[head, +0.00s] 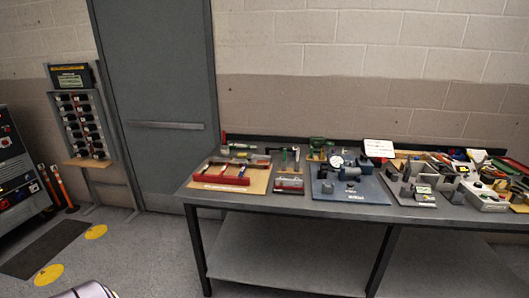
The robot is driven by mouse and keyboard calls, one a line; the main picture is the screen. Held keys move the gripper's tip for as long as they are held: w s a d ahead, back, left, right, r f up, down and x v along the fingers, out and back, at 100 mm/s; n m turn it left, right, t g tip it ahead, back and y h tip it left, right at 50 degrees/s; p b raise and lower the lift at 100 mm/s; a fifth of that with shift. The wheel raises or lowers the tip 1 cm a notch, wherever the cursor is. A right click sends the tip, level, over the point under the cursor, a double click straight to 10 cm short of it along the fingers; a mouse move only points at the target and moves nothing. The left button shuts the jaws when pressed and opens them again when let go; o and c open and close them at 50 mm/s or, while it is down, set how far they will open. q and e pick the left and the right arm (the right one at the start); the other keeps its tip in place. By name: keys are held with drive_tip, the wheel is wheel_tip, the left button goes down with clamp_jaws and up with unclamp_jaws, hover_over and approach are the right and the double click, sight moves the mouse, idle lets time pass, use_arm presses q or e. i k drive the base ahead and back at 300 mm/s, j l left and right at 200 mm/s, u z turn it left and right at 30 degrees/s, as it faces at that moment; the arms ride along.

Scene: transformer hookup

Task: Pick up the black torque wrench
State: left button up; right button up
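The workbench (330,205) stands against the wall, with many small tools on its top. A long dark tool (243,160) lies across the back of a tan board at the bench's left end. It may be the black torque wrench, but it is too small to tell. A red holder (222,179) sits in front of it on the same board. Neither of my grippers is in view.
A blue mat (350,192) with a gauge and clamps lies mid-bench; crowded tools fill the right end. A grey door (160,90) is behind. A rack (82,125) and a control cabinet (15,165) stand left. Floor before the bench's left end is clear.

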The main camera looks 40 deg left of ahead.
sight(293, 150)
drive_tip(key=u, duration=1)
